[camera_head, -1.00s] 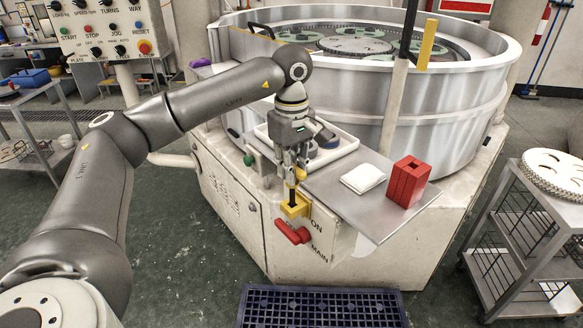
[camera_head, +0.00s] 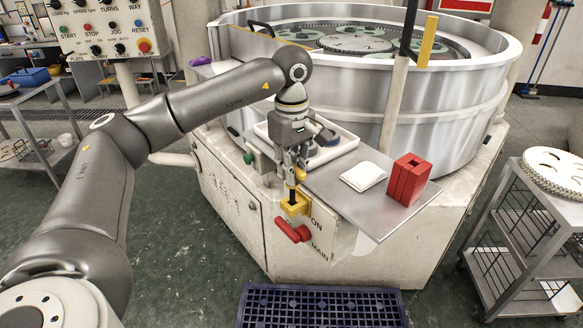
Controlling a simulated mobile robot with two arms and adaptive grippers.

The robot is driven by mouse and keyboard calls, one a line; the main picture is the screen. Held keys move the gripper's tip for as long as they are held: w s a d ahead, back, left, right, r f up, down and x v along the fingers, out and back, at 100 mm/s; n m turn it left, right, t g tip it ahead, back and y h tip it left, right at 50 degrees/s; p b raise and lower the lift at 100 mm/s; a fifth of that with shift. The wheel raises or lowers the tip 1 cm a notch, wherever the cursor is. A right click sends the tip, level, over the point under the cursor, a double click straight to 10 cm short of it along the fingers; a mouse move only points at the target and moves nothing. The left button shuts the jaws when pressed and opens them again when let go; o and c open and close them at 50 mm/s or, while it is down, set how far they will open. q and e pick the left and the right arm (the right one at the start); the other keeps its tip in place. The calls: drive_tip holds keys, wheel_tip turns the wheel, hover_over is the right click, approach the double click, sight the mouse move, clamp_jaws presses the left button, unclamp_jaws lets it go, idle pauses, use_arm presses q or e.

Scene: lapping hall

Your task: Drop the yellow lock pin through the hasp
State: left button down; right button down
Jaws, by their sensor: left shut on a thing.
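My left gripper (camera_head: 292,177) points down at the front corner of the machine, just above the yellow hasp (camera_head: 297,206). It is shut on the lock pin (camera_head: 301,174), whose yellow part shows at the fingers. A dark shaft stands upright between the fingers and the hasp. Its lower end meets the top of the hasp in this view; I cannot tell how deep it sits in the hole. The red switch handle (camera_head: 292,230) is just below the hasp, beside the words ON and MAIN. My right gripper is not in view.
A metal shelf (camera_head: 335,203) right of the gripper bears a folded white cloth (camera_head: 363,177) and a red slotted block (camera_head: 408,180). A white tray (camera_head: 345,146) lies behind the gripper. A trolley (camera_head: 500,255) stands at right, a blue floor grating (camera_head: 320,308) in front.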

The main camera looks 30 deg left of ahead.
use_arm(q)
drive_tip(key=shift+f+b, duration=1.75)
drive_tip(key=shift+f, duration=0.9)
drive_tip(key=c, duration=1.3)
unclamp_jaws()
drive_tip(key=shift+c, duration=0.2)
drive_tip(key=shift+r, duration=0.1)
wheel_tip(320, 180, up, 12)
drive_tip(key=shift+f, duration=0.1)
